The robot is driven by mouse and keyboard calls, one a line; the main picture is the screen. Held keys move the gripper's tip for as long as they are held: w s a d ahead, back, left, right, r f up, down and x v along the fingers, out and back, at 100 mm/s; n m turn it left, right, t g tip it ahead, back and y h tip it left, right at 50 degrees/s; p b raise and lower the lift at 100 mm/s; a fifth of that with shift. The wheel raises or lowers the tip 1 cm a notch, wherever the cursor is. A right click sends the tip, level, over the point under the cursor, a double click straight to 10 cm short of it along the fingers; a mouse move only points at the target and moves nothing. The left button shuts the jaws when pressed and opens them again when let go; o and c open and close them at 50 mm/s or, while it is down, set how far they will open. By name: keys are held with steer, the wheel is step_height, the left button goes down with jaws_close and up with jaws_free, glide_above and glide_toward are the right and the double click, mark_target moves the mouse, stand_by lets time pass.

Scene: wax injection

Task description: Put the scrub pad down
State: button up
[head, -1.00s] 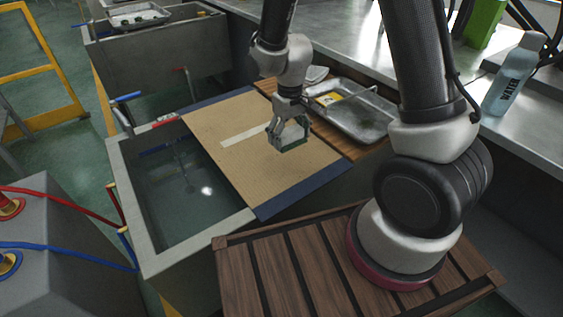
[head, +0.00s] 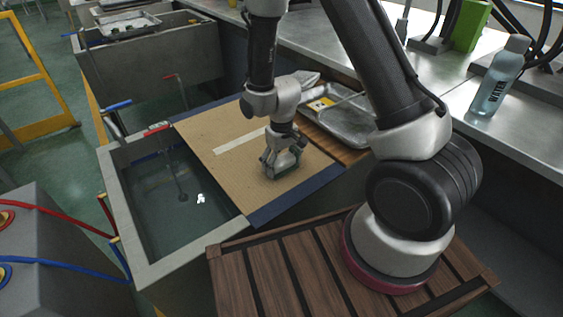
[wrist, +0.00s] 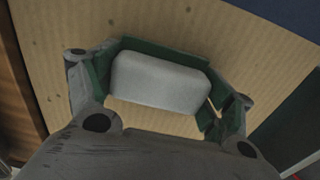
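The scrub pad shows in the wrist view as a pale grey, rounded block (wrist: 160,82) with green along its far edge. My gripper (head: 283,165) is over the tan board (head: 205,130) in the head view, pointing down. In the wrist view my gripper's green-lined fingers (wrist: 165,95) stand at both ends of the pad and appear to touch it. In the head view the pad is mostly hidden by the fingers. The pad is at or just above the board; I cannot tell whether it touches.
The board has blue end strips and a pale stripe, and lies beside an open water tank (head: 150,190). A metal tray (head: 345,122) sits on a wooden surface behind it. A water bottle (head: 500,78) stands on the steel counter (head: 390,62). Bare board surrounds my gripper.

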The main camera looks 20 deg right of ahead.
steer(key=shift+o, duration=1.2)
step_height(320, 180, up, 12)
steer(key=r, duration=0.1)
step_height(320, 180, up, 15)
steer(key=m+t, duration=0.2)
glide_above(282, 158)
steer(key=s+d, duration=0.6)
steer(key=d, duration=0.2)
steer(key=s+d+r+t, duration=0.1)
steer(key=s+d+r, duration=0.2)
steer(key=s, duration=0.3)
steer(key=s+d+r+m+t, duration=0.1)
steer(key=s+d+r, duration=0.2)
steer(key=s, duration=0.4)
steer(key=shift+s+d+r+m, duration=0.15)
steer(key=shift+d+r+m, duration=0.2)
steer(key=shift+r, duration=0.5)
steer(key=shift+c, duration=0.2)
